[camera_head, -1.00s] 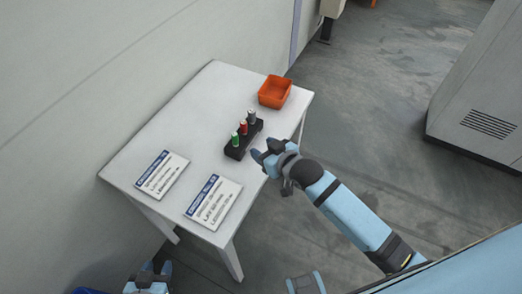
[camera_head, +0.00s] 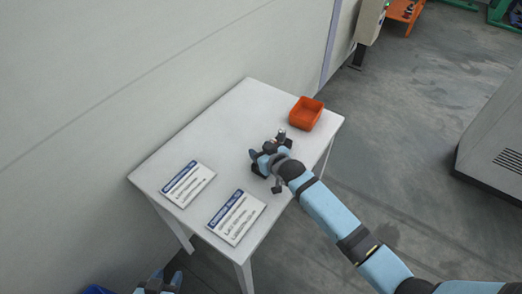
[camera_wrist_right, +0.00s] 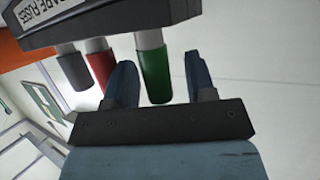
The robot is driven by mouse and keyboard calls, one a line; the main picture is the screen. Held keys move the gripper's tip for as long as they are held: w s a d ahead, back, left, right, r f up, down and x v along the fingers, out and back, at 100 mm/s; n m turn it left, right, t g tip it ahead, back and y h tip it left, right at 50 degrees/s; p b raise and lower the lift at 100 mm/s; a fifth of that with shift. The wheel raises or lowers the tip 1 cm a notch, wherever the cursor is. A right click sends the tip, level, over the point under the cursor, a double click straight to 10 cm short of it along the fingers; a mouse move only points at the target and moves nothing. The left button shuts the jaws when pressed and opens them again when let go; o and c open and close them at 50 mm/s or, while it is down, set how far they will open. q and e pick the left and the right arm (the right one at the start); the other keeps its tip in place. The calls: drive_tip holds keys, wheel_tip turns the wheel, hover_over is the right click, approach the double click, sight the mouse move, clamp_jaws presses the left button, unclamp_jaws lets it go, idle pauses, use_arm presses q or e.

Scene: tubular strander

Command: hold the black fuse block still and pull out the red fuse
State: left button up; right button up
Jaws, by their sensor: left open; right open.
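One finger is between the red and green fuses. In the head view my right gripper (camera_head: 263,158) covers most of the block; the grey fuse (camera_head: 281,135) shows behind it. My left gripper (camera_head: 160,281) is open, low at the bottom edge, away from the table.
The white table (camera_head: 205,145) stands against the wall. An orange bin (camera_head: 306,113) sits at its far right corner. Two printed cards (camera_head: 188,184) (camera_head: 236,217) lie at its near end. A grey cabinet (camera_head: 495,150) stands at the right, with open floor between.

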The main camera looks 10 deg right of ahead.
drive_tip(key=shift+w+a, duration=0.1)
drive_tip(key=shift+w, duration=0.05)
drive_tip(key=shift+c, duration=0.2)
clamp_jaws()
idle(0.8)
unclamp_jaws()
